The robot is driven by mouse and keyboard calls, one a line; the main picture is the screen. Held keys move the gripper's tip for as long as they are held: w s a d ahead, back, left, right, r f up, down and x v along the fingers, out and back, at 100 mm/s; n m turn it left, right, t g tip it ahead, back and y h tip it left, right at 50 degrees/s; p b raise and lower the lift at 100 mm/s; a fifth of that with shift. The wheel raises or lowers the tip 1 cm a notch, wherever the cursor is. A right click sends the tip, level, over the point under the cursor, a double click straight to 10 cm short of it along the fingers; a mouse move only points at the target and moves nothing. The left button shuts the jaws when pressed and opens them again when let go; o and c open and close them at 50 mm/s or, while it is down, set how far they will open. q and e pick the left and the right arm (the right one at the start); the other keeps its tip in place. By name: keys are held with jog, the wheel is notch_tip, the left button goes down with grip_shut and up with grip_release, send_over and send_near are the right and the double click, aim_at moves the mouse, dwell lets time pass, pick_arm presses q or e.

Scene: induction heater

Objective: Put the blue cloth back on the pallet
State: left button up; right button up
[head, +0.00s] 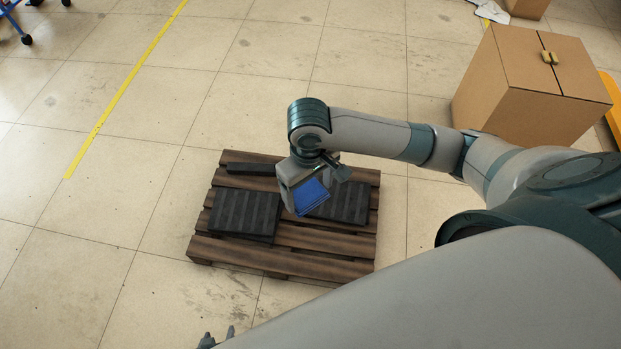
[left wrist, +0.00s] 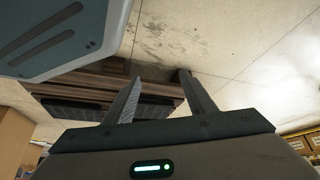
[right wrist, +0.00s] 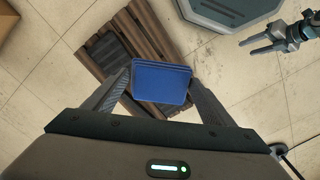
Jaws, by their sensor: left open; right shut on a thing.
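The blue cloth (head: 312,194) is a small, flat, folded rectangle. My right gripper (head: 318,180) is shut on it and holds it over the wooden pallet (head: 300,263). In the right wrist view the cloth (right wrist: 162,82) sits between the two fingertips of the right gripper (right wrist: 160,85), with the pallet (right wrist: 143,20) behind it. How high it hangs above the pallet is hard to tell. My left gripper (head: 217,338) is open and empty at the bottom edge of the head view. In the left wrist view the left gripper's fingers (left wrist: 158,85) are apart.
Dark ribbed pads (head: 245,213) lie on the pallet at left and right, with a thin dark bar (head: 252,169) at the back. A cardboard box (head: 530,90) stands at the right. A yellow floor line (head: 125,88) runs at the left. The tiled floor left of the pallet is clear.

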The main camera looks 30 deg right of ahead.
pick_arm(q)
jog(key=w+d+r+t+h+b, duration=0.1)
jog(key=w+d+r+t+b, duration=0.1)
jog(key=r+b, duration=0.6)
jog(key=w+d+r+t+h+b, duration=0.2)
jog(key=d+r+b, duration=0.3)
jog(key=r+b, duration=0.3)
notch_tip(320, 180, up, 4)
jog(key=shift+w+f+t, duration=0.2)
jog(key=shift+w+t, duration=0.1)
jog(key=shift+w, duration=0.2)
pick_arm(e)
jog(key=s+a+f+n, duration=0.1)
jog(key=a+f+n, duration=0.2)
jog(key=f+n, duration=0.8)
jog(key=s+a+f+n, duration=0.1)
jog(key=a+f+n, duration=0.2)
jog(key=f+n, duration=0.8)
notch_tip(320, 180, down, 21)
jog(key=shift+s+a+f, duration=0.1)
jog(key=shift+s+a, duration=0.05)
jog(key=shift+a, duration=0.05)
pick_arm(q)
jog(key=shift+b, duration=0.3)
